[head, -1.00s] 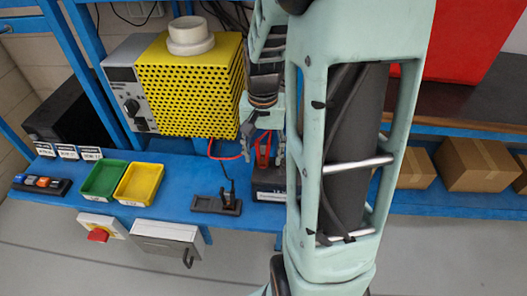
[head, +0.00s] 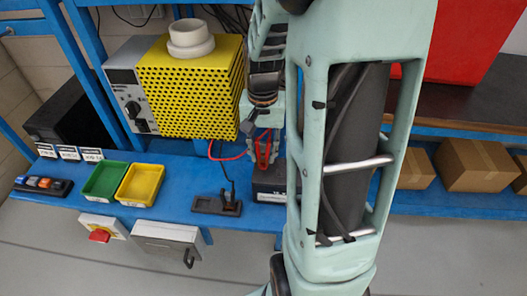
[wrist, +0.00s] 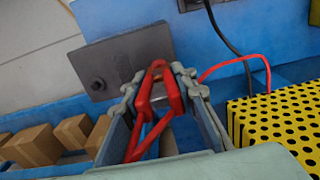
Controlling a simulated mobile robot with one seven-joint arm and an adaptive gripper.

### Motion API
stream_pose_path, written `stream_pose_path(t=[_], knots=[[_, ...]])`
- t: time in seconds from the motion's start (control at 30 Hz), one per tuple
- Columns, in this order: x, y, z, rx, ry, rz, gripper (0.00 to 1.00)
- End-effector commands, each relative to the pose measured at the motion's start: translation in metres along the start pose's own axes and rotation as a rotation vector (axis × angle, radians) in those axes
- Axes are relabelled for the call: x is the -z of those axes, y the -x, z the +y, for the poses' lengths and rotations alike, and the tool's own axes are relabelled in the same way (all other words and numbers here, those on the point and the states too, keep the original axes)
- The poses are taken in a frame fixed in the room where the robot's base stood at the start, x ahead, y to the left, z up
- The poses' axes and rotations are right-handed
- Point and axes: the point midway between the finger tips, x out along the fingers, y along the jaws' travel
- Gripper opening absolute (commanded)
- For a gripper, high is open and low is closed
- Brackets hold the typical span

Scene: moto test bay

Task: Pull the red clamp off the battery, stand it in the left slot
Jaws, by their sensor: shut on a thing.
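The red clamp (head: 263,147) is between the fingers of my gripper (head: 264,160), above the dark battery (head: 270,190). In the wrist view, my gripper (wrist: 152,84) is shut on the red clamp (wrist: 158,98), with a finger on each side. The clamp's tip overlaps the edge of the battery (wrist: 128,50); I cannot tell whether it still grips a terminal. The dark slotted holder (head: 203,205) lies on the blue bench left of the battery. A black clamp (head: 228,196) stands in its right part, and its left part looks empty.
A red cable (head: 228,157) runs from the clamp to the yellow perforated unit (head: 190,95) behind. A green tray (head: 104,181) and a yellow tray (head: 140,185) sit further left. Cardboard boxes (head: 472,165) stand to the right. Bench between yellow tray and holder is clear.

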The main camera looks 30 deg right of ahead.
Motion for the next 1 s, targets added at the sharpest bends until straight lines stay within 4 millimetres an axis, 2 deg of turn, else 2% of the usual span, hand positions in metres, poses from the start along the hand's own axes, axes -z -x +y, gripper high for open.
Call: stream_pose_path(t=[1.0], knots=[[0.000, 0.043, 0.000, 0.000, 0.000, 0.000, 0.00]])
